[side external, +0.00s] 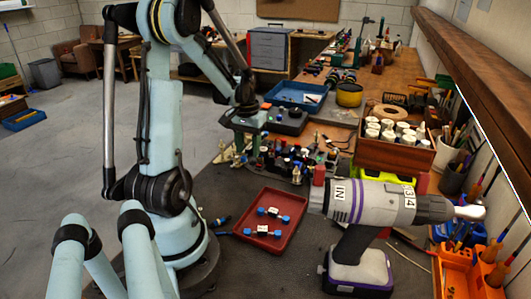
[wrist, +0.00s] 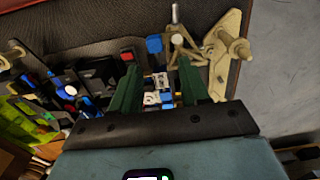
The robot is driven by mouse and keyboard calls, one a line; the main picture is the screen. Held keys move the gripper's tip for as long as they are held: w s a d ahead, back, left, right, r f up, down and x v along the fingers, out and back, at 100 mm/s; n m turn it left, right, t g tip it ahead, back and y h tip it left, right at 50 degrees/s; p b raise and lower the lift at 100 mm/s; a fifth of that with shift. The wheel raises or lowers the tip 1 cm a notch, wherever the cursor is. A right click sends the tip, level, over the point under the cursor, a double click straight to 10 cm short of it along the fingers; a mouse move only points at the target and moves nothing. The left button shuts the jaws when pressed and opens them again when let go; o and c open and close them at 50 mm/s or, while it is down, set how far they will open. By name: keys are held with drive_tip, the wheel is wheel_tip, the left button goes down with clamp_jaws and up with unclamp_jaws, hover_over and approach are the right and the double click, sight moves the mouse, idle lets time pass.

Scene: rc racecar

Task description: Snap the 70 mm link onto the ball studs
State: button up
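My gripper (wrist: 160,75) shows two green fingers spread apart, with a gap on each side of the small white and blue parts (wrist: 158,95) between and beyond them. I cannot tell which of these parts is the 70 mm link or a stud. In the side external view my gripper (side external: 243,122) is low over the car assembly (side external: 285,158), and its fingertips are hard to make out. Two white links with blue ends, one upper (side external: 272,213) and one lower (side external: 263,232), lie in a red tray (side external: 242,222). The ball studs are too small to make out.
A drill (side external: 365,225) stands at the front right of the dark bench. A wooden box of white-capped jars (side external: 385,157) and an orange holder (side external: 470,270) are to the right. A blue bin (side external: 290,92) stands behind. A tan bracket (wrist: 232,45) is close right of the fingers.

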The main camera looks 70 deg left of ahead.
sight(248, 148)
drive_tip(key=shift+r, duration=0.15)
wheel_tip(248, 148, up, 12)
idle(0.7)
drive_tip(key=w+d+f+m+t, duration=0.1)
drive_tip(key=w+d+m+t, duration=0.1)
drive_tip(key=d, duration=1.2)
drive_tip(key=w+d+f+m+t, duration=0.1)
drive_tip(key=w+d+m+t, duration=0.2)
drive_tip(key=d, duration=1.1)
drive_tip(key=m+t, duration=0.2)
drive_tip(key=m, duration=0.1)
drive_tip(key=shift+f+m, duration=0.15)
drive_tip(key=shift+m, duration=0.25)
drive_tip(key=shift+o, duration=0.3)
